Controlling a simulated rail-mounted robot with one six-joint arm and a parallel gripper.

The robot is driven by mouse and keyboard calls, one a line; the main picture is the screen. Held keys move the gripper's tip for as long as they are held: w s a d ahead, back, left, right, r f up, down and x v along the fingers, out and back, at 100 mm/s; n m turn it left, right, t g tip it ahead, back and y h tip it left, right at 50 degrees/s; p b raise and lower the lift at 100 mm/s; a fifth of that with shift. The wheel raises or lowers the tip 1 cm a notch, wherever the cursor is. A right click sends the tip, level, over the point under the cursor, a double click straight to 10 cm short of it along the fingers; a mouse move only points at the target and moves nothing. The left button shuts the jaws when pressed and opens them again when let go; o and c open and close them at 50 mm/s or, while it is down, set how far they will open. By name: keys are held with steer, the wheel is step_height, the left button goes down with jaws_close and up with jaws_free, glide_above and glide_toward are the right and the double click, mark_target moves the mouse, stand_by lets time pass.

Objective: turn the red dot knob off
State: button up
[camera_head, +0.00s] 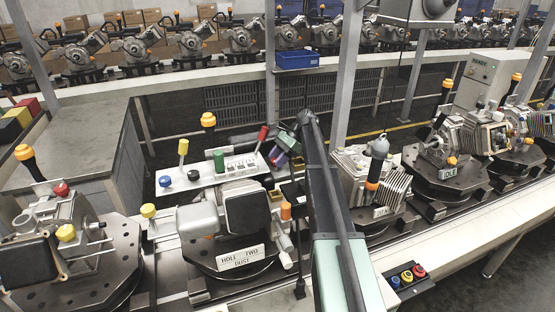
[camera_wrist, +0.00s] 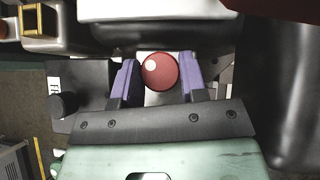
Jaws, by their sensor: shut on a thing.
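The red knob (camera_wrist: 160,71) is round, with a white dot on its upper left face. In the wrist view it sits between the two purple fingers of my gripper (camera_wrist: 159,78), which are shut on it. In the head view my gripper (camera_head: 283,152) is small, at the end of my arm, just right of the white panel with levers. I cannot pick out the knob there; the gripper and arm cover that spot. I cannot tell the knob's turn position beyond the dot.
An engine with a "HOLE TWO DUST" sign (camera_head: 241,257) stands in front. A finned engine (camera_head: 367,180) is right of my arm. A blue bin (camera_head: 297,60) sits behind.

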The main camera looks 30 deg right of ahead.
steer(key=shift+n+g, duration=0.4)
steer(key=shift+n, duration=0.1)
steer(key=o, duration=0.9)
